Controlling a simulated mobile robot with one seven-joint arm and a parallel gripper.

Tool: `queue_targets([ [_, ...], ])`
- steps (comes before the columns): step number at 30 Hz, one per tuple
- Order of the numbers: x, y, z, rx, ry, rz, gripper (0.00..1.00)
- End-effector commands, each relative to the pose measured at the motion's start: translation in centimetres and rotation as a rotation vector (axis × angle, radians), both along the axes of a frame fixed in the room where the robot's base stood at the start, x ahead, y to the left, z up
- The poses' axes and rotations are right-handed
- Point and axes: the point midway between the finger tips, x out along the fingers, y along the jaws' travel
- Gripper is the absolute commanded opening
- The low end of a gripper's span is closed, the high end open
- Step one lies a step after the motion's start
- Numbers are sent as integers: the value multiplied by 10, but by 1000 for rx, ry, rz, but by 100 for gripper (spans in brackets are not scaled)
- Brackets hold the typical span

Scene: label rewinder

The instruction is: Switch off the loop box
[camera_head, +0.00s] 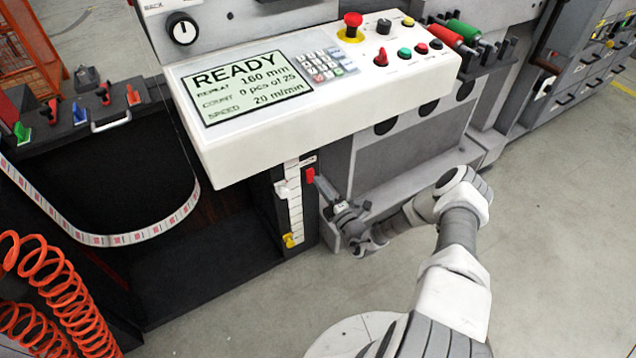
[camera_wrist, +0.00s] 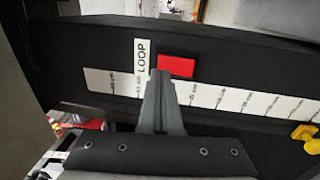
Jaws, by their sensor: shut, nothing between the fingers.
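The loop box (camera_head: 284,222) is the dark bay under the console, with a scale strip on its front edge. Its red switch (camera_head: 310,175) sits near the top of that edge, beside the scale. In the wrist view the red switch (camera_wrist: 177,66) is on a black panel beside a white LOOP label (camera_wrist: 141,56). My gripper (camera_head: 318,181) is shut and empty, its tips pointing at the panel just below the switch. In the wrist view the gripper tips (camera_wrist: 160,76) overlap the switch's lower left edge. I cannot tell whether they touch it.
The white console (camera_head: 330,105) overhangs the switch, its screen (camera_head: 247,87) reading READY. A white slider (camera_head: 286,189) and a yellow slider (camera_head: 290,240) sit on the scale. A label web (camera_head: 120,238) hangs in a loop at left. Orange coiled hoses (camera_head: 50,290) stand lower left.

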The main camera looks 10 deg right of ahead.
Motion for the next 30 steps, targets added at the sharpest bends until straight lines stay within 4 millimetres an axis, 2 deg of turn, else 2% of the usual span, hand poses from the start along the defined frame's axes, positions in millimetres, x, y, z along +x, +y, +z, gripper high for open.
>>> queue_targets([
  [3, -7, -3, 4, 1, 2, 1, 0],
  [9, -56, -20, 13, 3, 4, -2, 0],
  [15, -86, -30, 17, 1, 3, 0, 0],
  [21, -99, -34, 18, 1, 1, 1, 0],
  [30, -99, -33, 17, 1, 0, 2, 0],
])
